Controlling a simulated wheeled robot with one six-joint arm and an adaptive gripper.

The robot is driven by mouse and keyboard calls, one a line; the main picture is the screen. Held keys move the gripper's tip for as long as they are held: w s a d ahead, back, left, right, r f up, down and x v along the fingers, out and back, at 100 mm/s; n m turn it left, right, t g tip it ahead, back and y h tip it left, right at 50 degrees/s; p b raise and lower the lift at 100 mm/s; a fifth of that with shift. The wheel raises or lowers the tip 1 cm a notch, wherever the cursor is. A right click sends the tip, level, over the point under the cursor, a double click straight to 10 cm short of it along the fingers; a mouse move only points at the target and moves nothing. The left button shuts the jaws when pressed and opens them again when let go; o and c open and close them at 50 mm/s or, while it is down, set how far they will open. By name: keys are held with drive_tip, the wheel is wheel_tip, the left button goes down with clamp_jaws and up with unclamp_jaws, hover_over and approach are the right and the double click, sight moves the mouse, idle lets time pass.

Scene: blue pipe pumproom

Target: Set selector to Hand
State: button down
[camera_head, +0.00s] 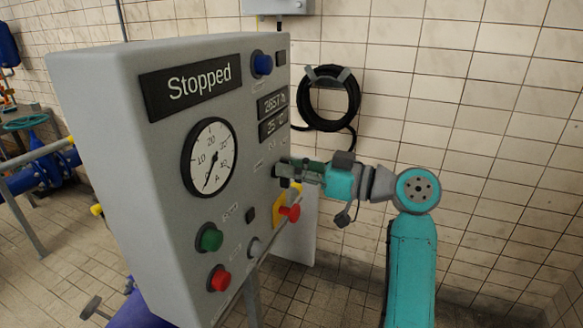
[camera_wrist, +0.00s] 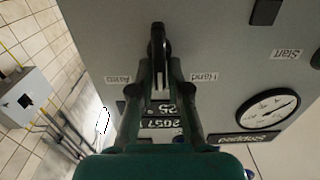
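The selector (camera_wrist: 158,36) is a black knob on the grey panel face, seen in the wrist view. Its bar runs up and down in that picture, between the upside-down labels Auto (camera_wrist: 124,79) on the left and Hand (camera_wrist: 203,77) on the right. My gripper (camera_wrist: 159,62) reaches to the knob, its two dark fingers close together on either side of it, and looks shut on it. The exact contact is partly hidden by the fingers. In the head view my gripper (camera_head: 284,168) is at the panel's right edge and covers most of the selector.
The grey control cabinet (camera_head: 92,130) has a Stopped display (camera_head: 192,84), a gauge (camera_head: 209,157), a green button (camera_head: 209,237) and a red button (camera_head: 219,279). A red emergency stop (camera_head: 290,212) sits just below my gripper. A coiled black hose (camera_head: 330,97) hangs behind.

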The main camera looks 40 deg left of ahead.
drive_tip(key=shift+f, duration=0.15)
idle(0.3)
drive_tip(key=n, duration=0.4)
drive_tip(key=shift+s+f, duration=0.2)
drive_tip(key=shift+s, duration=0.1)
drive_tip(key=shift+s+d+f+n, duration=0.1)
drive_tip(key=shift+n, duration=0.9)
drive_tip(key=shift+s+f+n, duration=0.1)
drive_tip(key=shift+n, duration=0.9)
drive_tip(key=c, duration=1.2)
unclamp_jaws()
drive_tip(key=shift+r, duration=0.15)
drive_tip(key=shift+d, duration=0.1)
